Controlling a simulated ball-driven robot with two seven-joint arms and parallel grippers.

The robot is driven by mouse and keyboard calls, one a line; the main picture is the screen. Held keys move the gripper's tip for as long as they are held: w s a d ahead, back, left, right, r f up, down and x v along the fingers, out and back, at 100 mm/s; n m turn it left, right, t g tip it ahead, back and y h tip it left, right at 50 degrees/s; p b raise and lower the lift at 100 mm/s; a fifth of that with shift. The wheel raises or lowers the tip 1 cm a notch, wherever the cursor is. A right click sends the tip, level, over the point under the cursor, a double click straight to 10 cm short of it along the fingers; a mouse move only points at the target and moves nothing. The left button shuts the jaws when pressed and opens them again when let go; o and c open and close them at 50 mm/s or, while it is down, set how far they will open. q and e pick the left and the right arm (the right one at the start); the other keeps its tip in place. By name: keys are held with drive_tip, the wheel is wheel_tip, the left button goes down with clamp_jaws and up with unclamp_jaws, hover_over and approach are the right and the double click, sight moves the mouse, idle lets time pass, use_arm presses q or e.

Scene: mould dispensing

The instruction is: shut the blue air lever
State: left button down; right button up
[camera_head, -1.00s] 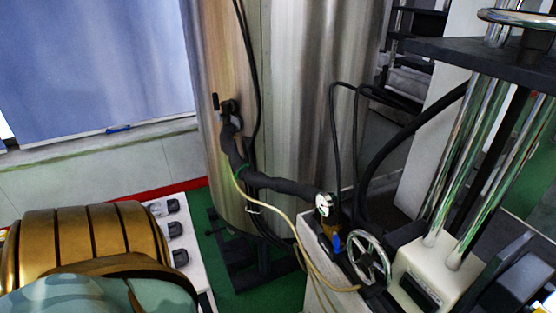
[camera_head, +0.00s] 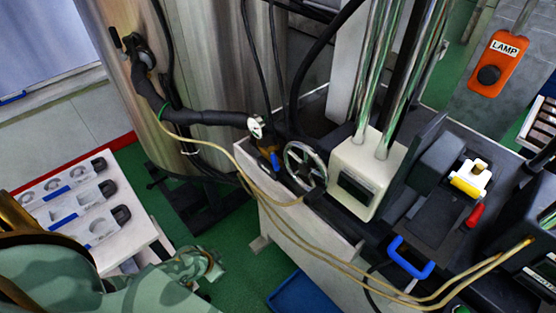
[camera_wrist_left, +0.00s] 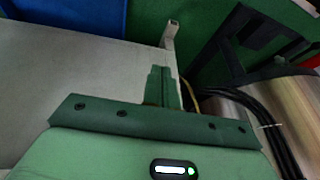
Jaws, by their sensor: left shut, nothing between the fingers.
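A small blue lever (camera_head: 275,161) stands beside the brass and white hose fitting (camera_head: 258,128) on the machine bench, just left of the chrome handwheel (camera_head: 306,166). It points downward. A larger blue U-shaped handle (camera_head: 410,257) sits on the dark block at the front right. My left gripper (camera_head: 208,264) is low at the left of the head view, in front of the bench and well apart from both blue parts. In the left wrist view its green fingers (camera_wrist_left: 163,88) are together with nothing visible between them. My right gripper is out of view.
A white tool board (camera_head: 70,205) is at the left. The bench's pale side wall (camera_head: 285,225) and loose yellow hoses (camera_head: 300,255) lie between my left gripper and the fittings. A blue bin (camera_head: 303,293) is on the green floor. A tall steel tank (camera_head: 220,60) stands behind.

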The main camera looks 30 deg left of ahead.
use_arm(q)
drive_tip(key=w+a+r+t+b, duration=0.1)
drive_tip(key=w+r, duration=0.2)
drive_tip(key=w, duration=0.3)
drive_tip(key=w+a+r+t, duration=0.1)
drive_tip(key=w+a+r, duration=0.1)
drive_tip(key=w+r, duration=0.25)
drive_tip(key=w+r+m+h+b, duration=0.1)
drive_tip(key=w+r, duration=0.3)
drive_tip(key=r, duration=0.3)
drive_tip(key=w+d+r+m+h+b, duration=0.1)
drive_tip(key=w+r+h, duration=0.1)
drive_tip(key=w+r, duration=0.3)
drive_tip(key=w+d+r+m+t+h+b, duration=0.1)
drive_tip(key=w+r, duration=0.3)
drive_tip(key=r, duration=0.5)
drive_tip(key=shift+w+d+m, duration=0.2)
drive_tip(key=shift+w+m, duration=0.1)
drive_tip(key=s+d+r+m+g+h+b, duration=0.1)
drive_tip(key=s+d+r+m+h, duration=0.1)
drive_tip(key=r, duration=0.9)
drive_tip(key=shift+s+d+m+g+h, duration=0.3)
drive_tip(key=shift+s+d+m+h, duration=0.15)
drive_tip(key=shift+s+d, duration=0.65)
drive_tip(key=shift+w+d, duration=0.15)
drive_tip(key=shift+w, duration=0.05)
drive_tip(key=shift+f, duration=0.1)
